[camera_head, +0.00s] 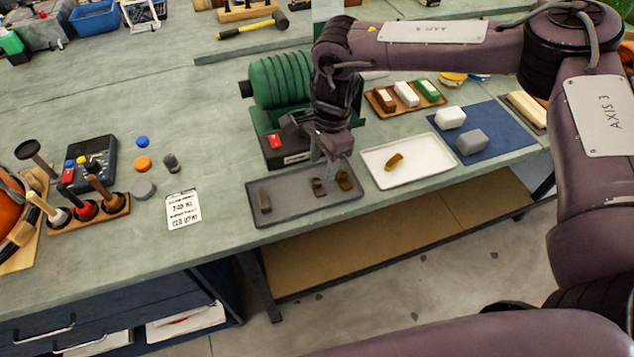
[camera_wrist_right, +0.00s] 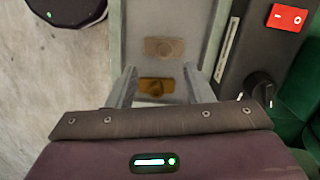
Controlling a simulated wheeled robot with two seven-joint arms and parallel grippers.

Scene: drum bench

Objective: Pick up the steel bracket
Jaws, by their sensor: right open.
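I cannot tell for sure which dull one is steel. My right gripper (camera_head: 331,172) is open and points down over the tray's right part. In the right wrist view, its fingers (camera_wrist_right: 159,76) stand either side of the brass bracket (camera_wrist_right: 157,86), with the dull middle bracket (camera_wrist_right: 165,48) just beyond. Nothing is held. My left gripper is out of view.
A white tray (camera_head: 428,165) with a brass bracket (camera_head: 394,161) stands right of the grey tray. A green drum machine (camera_head: 282,80) with a red switch (camera_wrist_right: 288,17) stands close behind. A label card (camera_head: 183,208) lies to the left; the bench's front edge is near.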

